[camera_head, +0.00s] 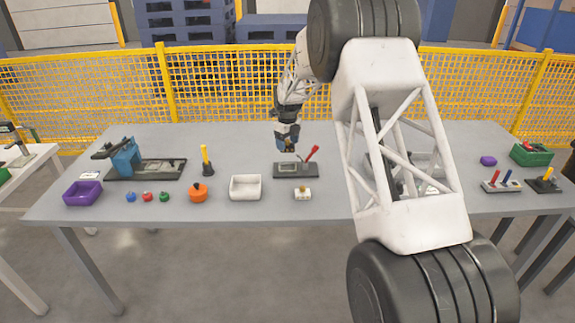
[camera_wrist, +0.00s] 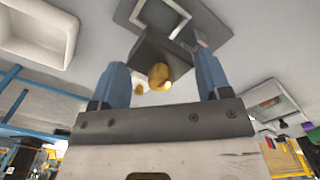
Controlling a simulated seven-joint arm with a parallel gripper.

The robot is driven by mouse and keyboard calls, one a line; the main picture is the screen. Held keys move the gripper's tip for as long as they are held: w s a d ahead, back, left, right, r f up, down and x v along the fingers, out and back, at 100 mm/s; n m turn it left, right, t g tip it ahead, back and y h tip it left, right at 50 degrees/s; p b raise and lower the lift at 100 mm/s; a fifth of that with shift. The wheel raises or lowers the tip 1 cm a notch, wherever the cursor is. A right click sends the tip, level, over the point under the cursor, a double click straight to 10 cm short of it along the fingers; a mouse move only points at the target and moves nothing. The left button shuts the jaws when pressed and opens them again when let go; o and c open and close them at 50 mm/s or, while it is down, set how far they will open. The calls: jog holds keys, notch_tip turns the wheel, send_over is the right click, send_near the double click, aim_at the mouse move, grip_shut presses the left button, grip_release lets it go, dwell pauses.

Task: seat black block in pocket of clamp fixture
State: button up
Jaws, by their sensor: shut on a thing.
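My gripper (camera_wrist: 160,72) has blue fingers and is shut on the black block (camera_wrist: 152,48), a dark block with a round brass-yellow knob (camera_wrist: 158,76). The block looks tilted in the wrist view. The clamp fixture (camera_wrist: 205,22) is a dark plate with a light-edged square pocket, partly cut off at the top of the wrist view. In the head view my gripper (camera_head: 287,146) is just above the clamp fixture (camera_head: 283,175), which has a red lever on its right. The block overlaps the pocket's near edge in the wrist view; whether they touch cannot be told.
A white tray (camera_head: 245,195) and a small white block with a brass knob (camera_head: 302,194) stand in front of the fixture. An orange round part (camera_head: 198,193) and a yellow-handled tool (camera_head: 206,158) are to the left.

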jog(key=shift+f, duration=2.55)
jog(key=shift+f, duration=1.85)
jog(key=shift+f, duration=0.15)
jog(key=o, duration=1)
notch_tip(320, 180, up, 12)
jog(key=shift+r, duration=0.15)
